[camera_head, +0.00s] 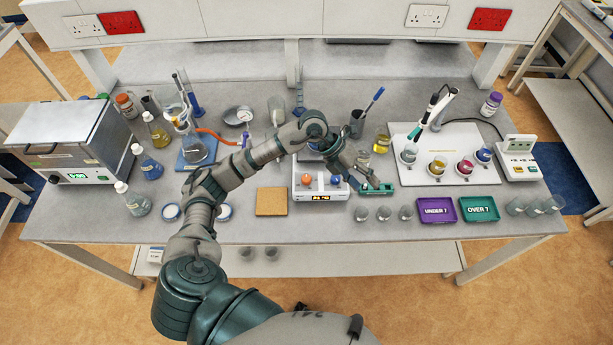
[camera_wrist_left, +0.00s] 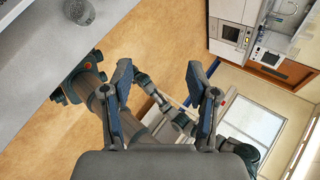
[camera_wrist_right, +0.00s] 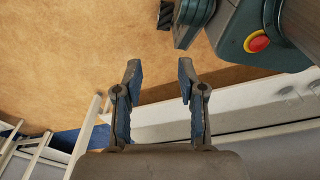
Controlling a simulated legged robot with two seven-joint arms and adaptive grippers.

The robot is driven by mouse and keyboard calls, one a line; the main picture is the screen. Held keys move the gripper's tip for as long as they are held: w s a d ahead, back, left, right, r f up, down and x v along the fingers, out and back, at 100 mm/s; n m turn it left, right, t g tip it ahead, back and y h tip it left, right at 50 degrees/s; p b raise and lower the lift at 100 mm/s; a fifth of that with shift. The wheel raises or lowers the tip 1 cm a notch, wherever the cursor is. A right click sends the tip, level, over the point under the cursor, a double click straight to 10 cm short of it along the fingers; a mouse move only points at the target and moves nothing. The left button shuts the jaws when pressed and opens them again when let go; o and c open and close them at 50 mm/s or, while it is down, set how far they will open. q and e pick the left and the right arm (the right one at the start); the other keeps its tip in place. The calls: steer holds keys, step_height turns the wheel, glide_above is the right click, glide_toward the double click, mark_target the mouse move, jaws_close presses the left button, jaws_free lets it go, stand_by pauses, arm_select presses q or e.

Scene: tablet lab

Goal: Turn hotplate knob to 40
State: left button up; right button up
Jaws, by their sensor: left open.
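The white hotplate (camera_head: 300,192) stands near the front middle of the bench, with a lit orange display (camera_head: 320,198) whose digits are too small to read surely. An orange round part (camera_head: 306,181) and a small blue part (camera_head: 335,180) show on it; I cannot tell its knob's setting. My left arm reaches over the hotplate and hides its back. My left gripper (camera_head: 368,172) is open and empty just right of the hotplate, apart from the knob. Its spread fingers show in the left wrist view (camera_wrist_left: 160,72). My right gripper (camera_wrist_right: 159,70) is open and empty in the right wrist view, off the bench.
A cork mat (camera_head: 271,201) lies left of the hotplate. Several small beakers (camera_head: 384,213) stand right of it, beside purple (camera_head: 437,210) and teal (camera_head: 478,208) trays. A white board (camera_head: 415,170) bears coloured beakers. A flask (camera_head: 195,148) and bottles stand left.

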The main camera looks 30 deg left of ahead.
arm_select(q)
steer(key=w+a+n+y, duration=0.2)
steer(key=a+y, duration=0.4)
steer(key=a, duration=0.7)
steer(key=n+y, duration=0.2)
steer(key=y, duration=0.1)
glide_toward(306, 178)
steer(key=shift+m, duration=0.3)
steer(key=f+p, duration=0.1)
steer(key=f, duration=0.3)
steer(key=f+p, duration=0.1)
steer(key=f, duration=0.3)
steer(key=shift+w+d+p, duration=0.1)
steer(key=shift+w+p, duration=0.1)
steer(key=shift+p, duration=0.15)
steer(key=shift+f, duration=0.6)
arm_select(e)
steer(key=s+d, duration=0.1)
steer(key=s, duration=0.6)
steer(key=shift+f, duration=0.25)
steer(key=shift+d, duration=0.1)
arm_select(q)
jaws_close()
